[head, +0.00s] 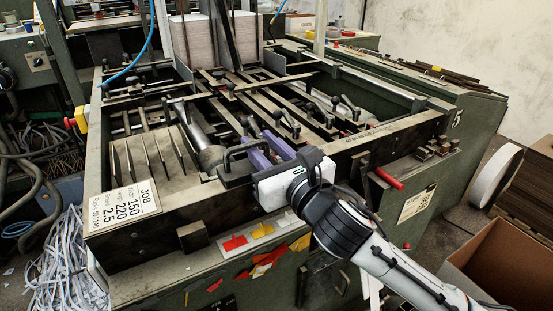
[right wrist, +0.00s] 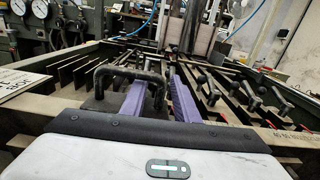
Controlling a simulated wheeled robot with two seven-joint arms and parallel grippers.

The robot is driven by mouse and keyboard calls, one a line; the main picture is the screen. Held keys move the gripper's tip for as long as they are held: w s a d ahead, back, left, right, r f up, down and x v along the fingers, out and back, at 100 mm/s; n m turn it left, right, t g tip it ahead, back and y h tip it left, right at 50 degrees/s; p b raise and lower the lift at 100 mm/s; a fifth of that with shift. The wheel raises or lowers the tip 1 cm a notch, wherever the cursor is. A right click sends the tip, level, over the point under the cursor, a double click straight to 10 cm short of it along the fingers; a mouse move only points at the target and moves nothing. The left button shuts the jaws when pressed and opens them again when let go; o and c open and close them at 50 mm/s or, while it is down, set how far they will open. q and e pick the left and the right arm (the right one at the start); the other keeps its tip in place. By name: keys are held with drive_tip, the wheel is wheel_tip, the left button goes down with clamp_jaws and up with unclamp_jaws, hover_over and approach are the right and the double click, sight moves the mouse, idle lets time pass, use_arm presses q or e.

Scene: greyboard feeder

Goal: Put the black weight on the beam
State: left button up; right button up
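The black weight (head: 236,166) is a dark block with a bar handle on top, just behind or over the front beam (head: 365,140), left of its middle. In the right wrist view its handle (right wrist: 120,72) arches up in front of my gripper. I cannot tell whether its base touches the beam. My right gripper (head: 262,150) reaches in over the front beam from the right. Its two purple fingers (right wrist: 160,92) are apart, with one upright of the handle between them and gaps seeming to show. My left gripper is out of view.
A job card (head: 124,207) lies at the beam's left end. Several black clamp levers (head: 342,107) stand on the rails behind. A red handle (head: 389,179) sticks out below the beam. A cardboard box (head: 505,265) stands at lower right, and paper strips (head: 60,265) heap at left.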

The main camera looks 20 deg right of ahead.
drive_tip(key=s+d, duration=0.2)
drive_tip(key=s, duration=0.8)
idle(2.0)
